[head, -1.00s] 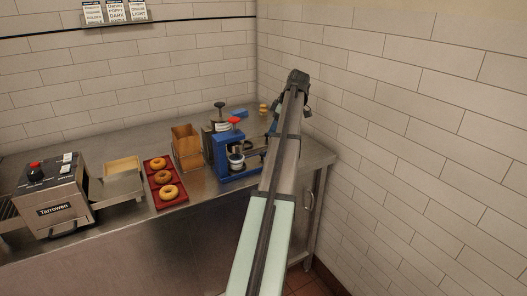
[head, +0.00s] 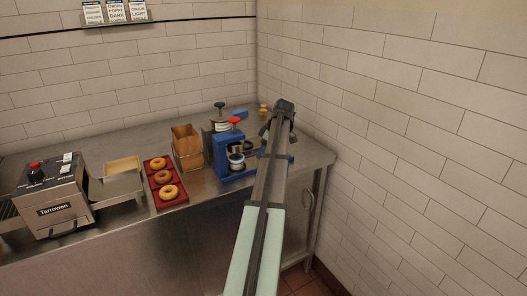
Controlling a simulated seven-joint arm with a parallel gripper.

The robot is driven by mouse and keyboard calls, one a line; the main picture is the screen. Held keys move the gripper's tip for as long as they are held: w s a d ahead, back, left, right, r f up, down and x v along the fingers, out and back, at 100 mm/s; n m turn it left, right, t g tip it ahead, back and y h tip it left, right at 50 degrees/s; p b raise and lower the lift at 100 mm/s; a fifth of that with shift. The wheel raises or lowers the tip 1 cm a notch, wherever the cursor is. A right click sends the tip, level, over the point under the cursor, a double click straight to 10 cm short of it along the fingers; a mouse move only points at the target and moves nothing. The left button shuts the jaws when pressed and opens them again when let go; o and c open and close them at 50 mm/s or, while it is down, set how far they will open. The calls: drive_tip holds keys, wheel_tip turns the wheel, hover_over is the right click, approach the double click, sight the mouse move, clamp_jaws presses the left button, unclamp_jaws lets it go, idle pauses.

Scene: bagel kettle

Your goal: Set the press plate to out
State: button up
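The blue press (head: 226,153) stands on the steel counter in the head view, with a red knob (head: 234,120) on top. A round metal and white part (head: 236,158) sits low at its front. I cannot tell for sure which part is the press plate or how it is set. A darker round part (head: 248,146) shows just right of it, close to my arm.
Left of the press stand a wooden box (head: 187,148) and a red tray (head: 152,186) with bagels. A toaster (head: 52,196) marked Tarrowen is at far left. A black-knobbed device (head: 219,113) stands behind the press. The tiled wall (head: 420,150) bounds the right side.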

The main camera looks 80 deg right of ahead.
clamp_jaws()
idle(0.4)
